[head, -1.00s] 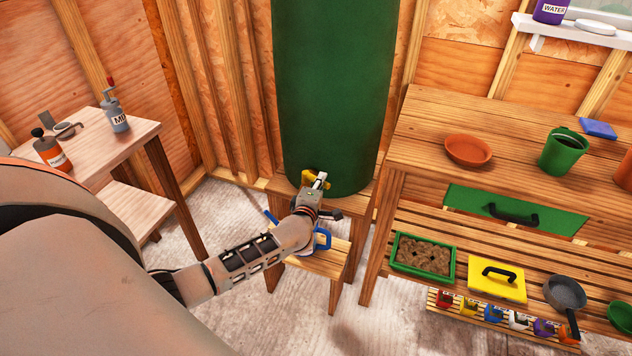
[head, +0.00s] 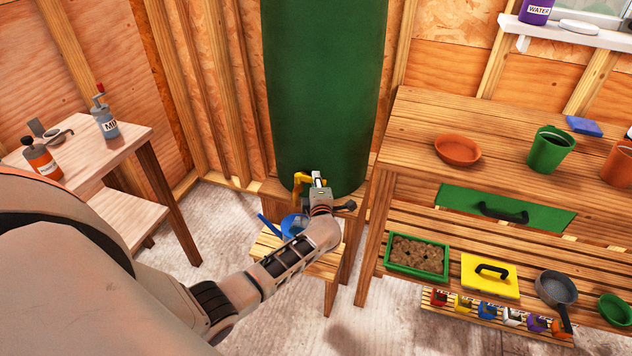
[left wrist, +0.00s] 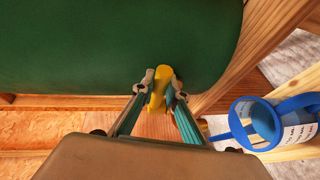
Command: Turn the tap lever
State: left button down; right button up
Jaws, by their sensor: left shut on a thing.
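The yellow tap (head: 300,182) sits low on the front of the green water barrel (head: 322,90). In the left wrist view its yellow lever (left wrist: 160,88) stands between the fingertips of my left gripper (left wrist: 160,92), which is shut on it. In the head view my left gripper (head: 317,180) is at the tap's right side and hides part of it. A blue watering can (head: 292,225) stands on the slatted stool below the tap, partly hidden by my arm. It also shows at the right in the left wrist view (left wrist: 262,122). My right gripper is not in view.
A wooden workbench (head: 410,125) on the right bears pots. Its lower shelf holds a green tray (head: 392,263), a yellow lid and a pan. A small table (head: 115,150) with bottles stands at the left. Bare floor (head: 225,215) lies between the table and the stool.

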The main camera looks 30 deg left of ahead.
pick_arm(q)
jog(key=c, duration=2)
grip_release()
jog(key=v, duration=1.2)
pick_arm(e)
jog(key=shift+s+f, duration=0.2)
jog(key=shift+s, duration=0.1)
